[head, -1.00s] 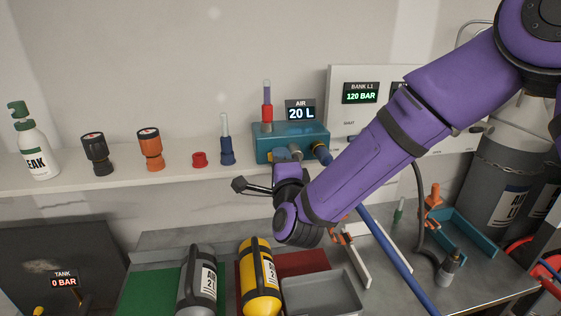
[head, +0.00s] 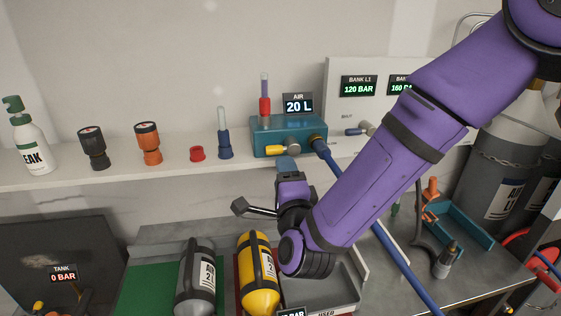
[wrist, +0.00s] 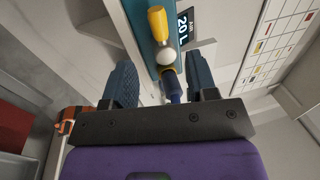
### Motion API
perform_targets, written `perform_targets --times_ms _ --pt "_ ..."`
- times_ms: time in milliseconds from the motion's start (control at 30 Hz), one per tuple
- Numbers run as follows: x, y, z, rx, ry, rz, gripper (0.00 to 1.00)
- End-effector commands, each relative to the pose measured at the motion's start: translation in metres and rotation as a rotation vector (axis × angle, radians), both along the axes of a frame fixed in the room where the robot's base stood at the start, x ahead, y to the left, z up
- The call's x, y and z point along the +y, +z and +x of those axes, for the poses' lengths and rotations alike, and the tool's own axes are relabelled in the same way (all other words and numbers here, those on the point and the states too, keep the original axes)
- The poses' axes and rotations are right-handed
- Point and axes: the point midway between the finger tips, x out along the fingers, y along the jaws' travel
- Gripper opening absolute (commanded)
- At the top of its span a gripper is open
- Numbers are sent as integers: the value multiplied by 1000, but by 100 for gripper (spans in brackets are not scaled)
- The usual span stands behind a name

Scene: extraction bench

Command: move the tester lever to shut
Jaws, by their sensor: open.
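The tester is a teal box (head: 290,133) on the shelf, with an "AIR 20 L" display (head: 298,104) above it. Its yellow lever (head: 273,150) points left from a silver hub (head: 293,147) on the front face. The lever also shows in the wrist view (wrist: 157,25), beyond and between the fingers, with the pale round hub (wrist: 166,56) at its near end. My gripper (head: 287,163) is below and in front of the lever, apart from it. In the wrist view my gripper (wrist: 163,82) is open, with nothing between its fingertips. My arm hides part of the bench.
A blue hose (head: 330,160) runs from the tester's right end down behind my arm. Grey (head: 196,280) and yellow (head: 258,275) cylinders lie on the bench below. Bank displays (head: 358,86) are at right.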

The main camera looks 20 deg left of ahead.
Motion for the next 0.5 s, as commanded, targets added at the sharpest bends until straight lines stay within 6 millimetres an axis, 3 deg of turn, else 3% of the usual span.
perform_targets --times_ms 200,500 --pt "-15 -6 -24 1 1 -1 53" --pt "-19 -7 -31 -1 0 1 53"
